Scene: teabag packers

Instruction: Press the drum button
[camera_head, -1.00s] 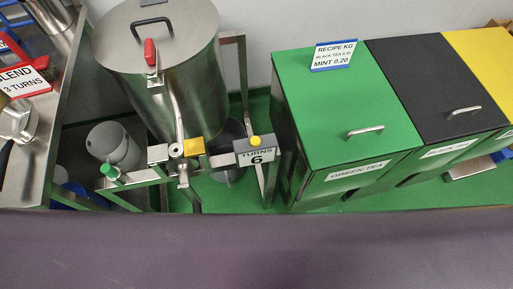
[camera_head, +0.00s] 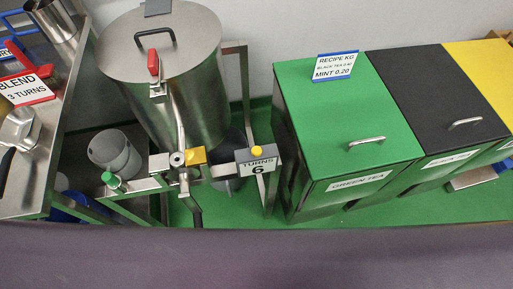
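The steel drum (camera_head: 185,100) stands on a frame at the left centre, its lid (camera_head: 160,22) on, with a black handle and a red latch (camera_head: 153,63). A green round button (camera_head: 111,180) sits on the frame's left arm, in front of a grey bucket. A yellow block (camera_head: 195,156) is beside the crank hub (camera_head: 177,159) at the frame's front. A yellow button (camera_head: 257,150) tops the counter box (camera_head: 258,164), which reads "TURNS 6". I cannot tell from the picture which button is the drum button. Neither gripper shows.
A steel bench (camera_head: 45,165) with a "BLEND 3 TURNS" sign (camera_head: 24,87) and a scoop (camera_head: 20,128) is at the left. Green (camera_head: 345,115), black (camera_head: 440,90) and yellow (camera_head: 488,62) bins stand at the right. A grey bucket (camera_head: 112,150) stands left of the drum. Green floor shows between.

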